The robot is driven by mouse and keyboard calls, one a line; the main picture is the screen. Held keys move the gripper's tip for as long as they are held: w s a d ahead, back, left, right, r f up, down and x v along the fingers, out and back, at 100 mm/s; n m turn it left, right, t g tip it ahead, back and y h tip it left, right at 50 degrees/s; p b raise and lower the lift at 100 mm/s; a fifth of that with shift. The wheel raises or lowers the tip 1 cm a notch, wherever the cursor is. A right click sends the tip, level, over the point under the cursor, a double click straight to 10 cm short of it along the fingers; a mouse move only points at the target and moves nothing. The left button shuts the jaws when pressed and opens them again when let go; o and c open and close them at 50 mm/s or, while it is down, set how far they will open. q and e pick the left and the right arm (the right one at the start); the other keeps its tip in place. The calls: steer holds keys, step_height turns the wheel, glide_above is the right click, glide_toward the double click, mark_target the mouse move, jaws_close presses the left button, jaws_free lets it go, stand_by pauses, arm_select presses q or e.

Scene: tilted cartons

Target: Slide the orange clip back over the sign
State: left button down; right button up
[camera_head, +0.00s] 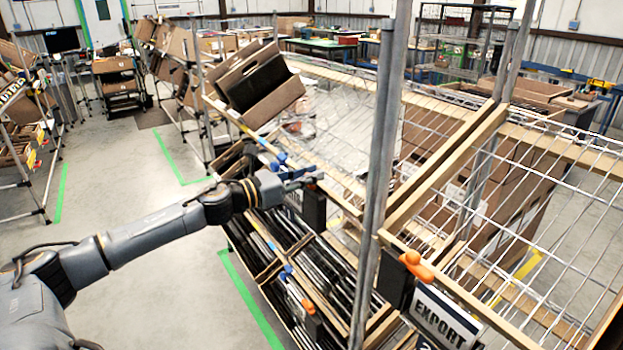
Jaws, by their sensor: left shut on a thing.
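My left arm reaches in from the left, and its gripper (303,179) is at the shelf's front rail. It is shut on an orange clip (319,176), of which only a small bit shows past the fingers. A dark sign (312,208) hangs just below the gripper, with its printed face turned mostly away. I cannot tell whether the clip sits over the sign's edge. A second orange clip (416,265) is on the rail at the lower right, above a white EXPORT sign (444,317). My right gripper is out of view.
A metal post (377,180) stands upright right of the gripper. A wire-mesh shelf (540,220) with wooden rails spreads right. Tilted cartons (255,82) sit on the rack behind. Another orange clip (308,306) is on a lower level. The floor at left is clear.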

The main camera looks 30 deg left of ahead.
arm_select(q)
steer(key=shift+a+r, duration=0.1)
steer(key=shift+a, duration=0.05)
steer(key=c, duration=1.2)
jaws_free()
steer(key=shift+w+a, duration=0.1)
steer(key=shift+a, duration=0.05)
steer(key=shift+o, duration=0.2)
steer(key=v, duration=1.2)
